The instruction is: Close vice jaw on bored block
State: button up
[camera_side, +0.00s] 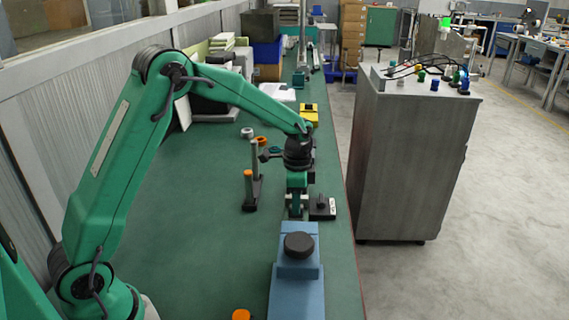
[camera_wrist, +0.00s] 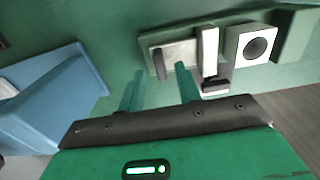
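The vice shows in the wrist view as a green base with a pale slide (camera_wrist: 177,52) and an upright pale jaw (camera_wrist: 210,48). The bored block (camera_wrist: 254,46) is white with a round black hole and sits between this jaw and the green end (camera_wrist: 292,34). A narrow gap shows between pale jaw and block. A dark peg (camera_wrist: 159,65) stands on the slide. My gripper (camera_wrist: 160,84) is open, with fingers apart and the peg just beyond the space between them; contact cannot be told.
A blue block with a black knob (camera_side: 298,245) stands nearest the camera. A post stand with an orange top (camera_side: 248,175) is left of my gripper, a dark fixture (camera_side: 322,208) right. A yellow block (camera_side: 309,115) lies beyond. The bench left of the posts is clear.

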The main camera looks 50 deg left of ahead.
jog(key=shift+f, duration=0.85)
grip_shut()
jog(key=shift+w+a, duration=1.5)
jog(key=shift+w, duration=0.05)
grip_release()
